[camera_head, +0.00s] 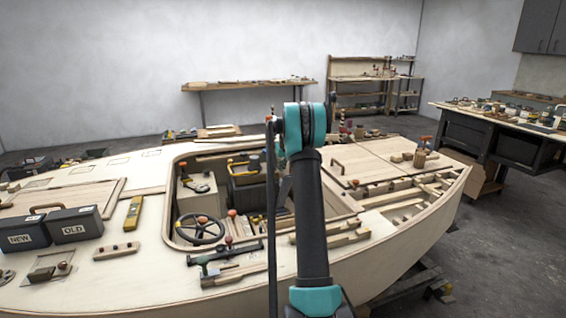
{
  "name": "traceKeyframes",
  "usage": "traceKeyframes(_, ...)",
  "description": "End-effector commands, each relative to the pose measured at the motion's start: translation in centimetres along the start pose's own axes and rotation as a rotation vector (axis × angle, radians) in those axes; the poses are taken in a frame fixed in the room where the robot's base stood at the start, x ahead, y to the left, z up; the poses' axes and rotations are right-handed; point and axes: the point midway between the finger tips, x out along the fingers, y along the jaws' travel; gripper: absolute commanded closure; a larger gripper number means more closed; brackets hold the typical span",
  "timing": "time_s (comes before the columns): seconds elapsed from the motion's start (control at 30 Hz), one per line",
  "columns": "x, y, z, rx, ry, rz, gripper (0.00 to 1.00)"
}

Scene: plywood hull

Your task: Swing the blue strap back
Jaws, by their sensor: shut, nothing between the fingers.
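I cannot make out a blue strap in the head view; it may be hidden behind my arm or too small to tell. My arm, black with teal joints, rises through the middle of the view and covers part of the hull's cockpit. My gripper does not show; it is not visible beyond the arm's upper teal joint. The plywood hull (150,255) fills the lower part of the view. Its open cockpit holds a dark steering wheel (199,229) and a black case with a yellow handle (247,187).
Black boxes marked NEW (27,233) and OLD (75,225) stand on the left deck beside a yellow level (134,212). A green-and-black tool (222,258) lies by the cockpit's near edge. A dark workbench (490,135) stands right.

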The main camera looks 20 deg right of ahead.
Motion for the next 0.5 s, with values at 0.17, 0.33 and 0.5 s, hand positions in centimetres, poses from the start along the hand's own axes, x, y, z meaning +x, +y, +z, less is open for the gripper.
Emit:
traceKeyframes(0.17, 0.6, 0.1, 2.5, 0.001, 0.000, 0.000, 1.00)
traceKeyframes(0.33, 0.9, 0.0, 3.7, 0.001, 0.000, 0.000, 1.00)
traceKeyframes(0.5, 1.0, 0.0, 3.9, 0.001, 0.000, 0.000, 1.00)
